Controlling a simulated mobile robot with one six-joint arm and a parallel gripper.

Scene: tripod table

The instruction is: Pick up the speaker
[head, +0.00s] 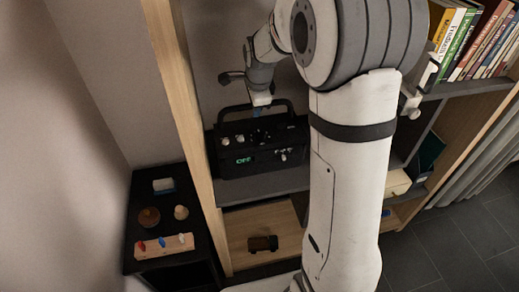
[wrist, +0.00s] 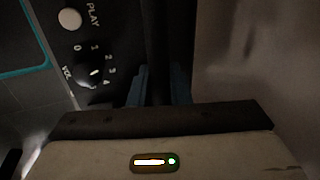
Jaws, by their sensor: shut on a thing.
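The speaker (head: 262,155) is a black box with knobs, a green display and a carry handle (head: 272,105) on top. It stands on a grey shelf of the bookcase in the head view. My gripper (head: 257,111) is over its top, at the handle. In the wrist view, the blue fingertips of my gripper (wrist: 160,86) are shut on a dark bar (wrist: 164,40), which looks like the handle. The speaker's front (wrist: 85,45), with a volume dial and a PLAY button, shows at the left there. My arm hides the speaker's right end.
A wooden side panel (head: 180,115) stands close at the left. The shelf below holds a small dark brown object (head: 262,243). A black side table (head: 150,208) at the left bears small items. Books (head: 480,40) stand at the upper right.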

